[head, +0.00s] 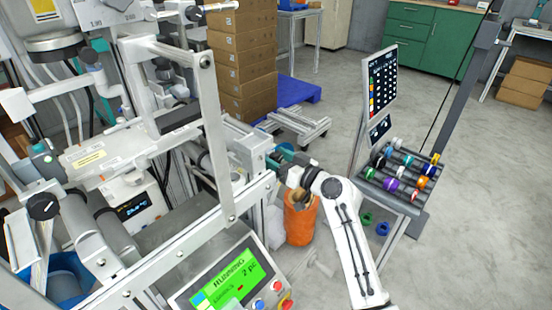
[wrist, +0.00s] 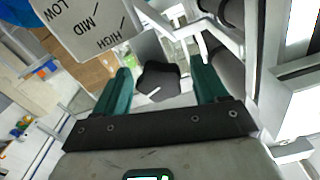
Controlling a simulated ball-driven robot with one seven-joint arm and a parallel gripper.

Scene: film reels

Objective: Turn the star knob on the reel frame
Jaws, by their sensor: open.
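In the wrist view, a black star knob (wrist: 157,82) with a white pointer line shows between the two teal fingers of my gripper (wrist: 160,68). My gripper is open, with a gap visible on both sides of the knob. I cannot tell whether the fingertips reach around the knob or stop short of it. A light plate (wrist: 85,25) marked LOW, MID and HIGH is beside it at upper left. In the head view, my gripper (head: 284,152) is at the right side of the metal reel frame (head: 213,130); the knob there is hidden.
A control panel reading RUNNING (head: 232,280) stands at the front of the frame. An orange bin (head: 300,222) is below my arm. A rack of coloured spools (head: 400,175) stands to the right.

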